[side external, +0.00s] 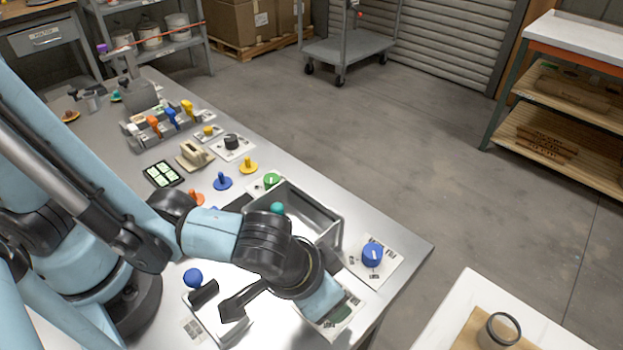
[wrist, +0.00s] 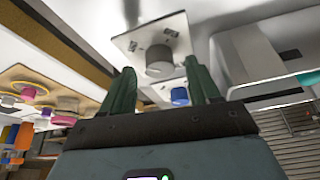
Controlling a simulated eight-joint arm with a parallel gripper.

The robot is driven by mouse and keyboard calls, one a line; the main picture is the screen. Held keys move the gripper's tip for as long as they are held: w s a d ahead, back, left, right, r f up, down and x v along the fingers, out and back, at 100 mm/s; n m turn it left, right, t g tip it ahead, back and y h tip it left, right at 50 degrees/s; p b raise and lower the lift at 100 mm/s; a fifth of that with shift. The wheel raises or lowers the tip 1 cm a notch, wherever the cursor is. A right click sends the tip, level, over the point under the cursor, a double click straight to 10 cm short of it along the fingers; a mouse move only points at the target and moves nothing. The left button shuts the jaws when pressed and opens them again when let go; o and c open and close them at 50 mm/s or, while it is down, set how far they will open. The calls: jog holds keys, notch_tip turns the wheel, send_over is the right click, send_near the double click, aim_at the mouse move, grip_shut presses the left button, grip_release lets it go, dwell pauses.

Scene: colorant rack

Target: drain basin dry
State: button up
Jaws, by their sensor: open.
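The basin (side external: 330,232) is an open grey metal box near the right end of the bench. A teal round-topped piece (side external: 277,208) shows at its left side; whether it stands inside is unclear. The basin's floor is mostly hidden, so I cannot tell how wet it is. My gripper (wrist: 162,70) is open in the wrist view, its two green fingers apart. A grey round knob on a white plate (wrist: 120,42) shows beyond and between the fingertips; I see no contact. In the side view my wrist hides the fingers, in front of the basin.
A blue knob (side external: 372,254) stands on a white plate right of the basin, near the bench edge. A green knob (side external: 271,180) and a blue handle (side external: 222,182) stand behind and left. A blue ball (side external: 193,278) and a black lever (side external: 240,302) are near my arm.

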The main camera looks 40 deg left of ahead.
jog(key=v, duration=0.6)
jog(key=shift+r, duration=0.25)
jog(key=shift+s, duration=0.1)
